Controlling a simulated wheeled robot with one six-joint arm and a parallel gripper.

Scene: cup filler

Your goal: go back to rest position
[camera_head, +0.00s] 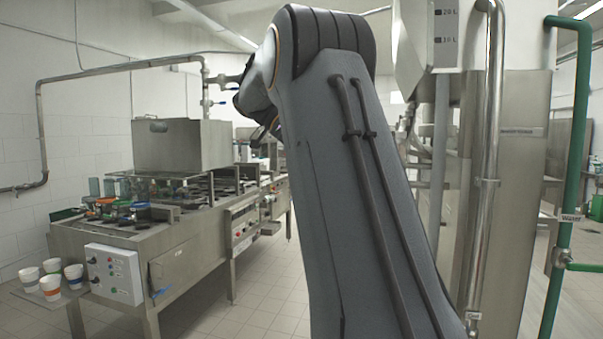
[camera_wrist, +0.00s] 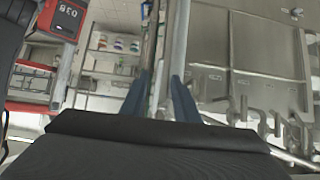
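My arm rises through the middle of the head camera view and bends over to the left at its top. My gripper is mostly hidden behind my arm in that view. In the wrist view, two blue fingers of my gripper (camera_wrist: 158,92) stand apart with a gap between them. I see nothing held between them. Behind the gap are pipes and part of a shelf.
A steel machine (camera_head: 180,245) with a control box (camera_head: 114,274) stands left. Several white cups with coloured bands, including an orange-banded cup (camera_head: 50,287), stand on its side shelf. A steel cabinet (camera_head: 515,190) and green pipe (camera_head: 570,180) stand right. Tiled floor shows between.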

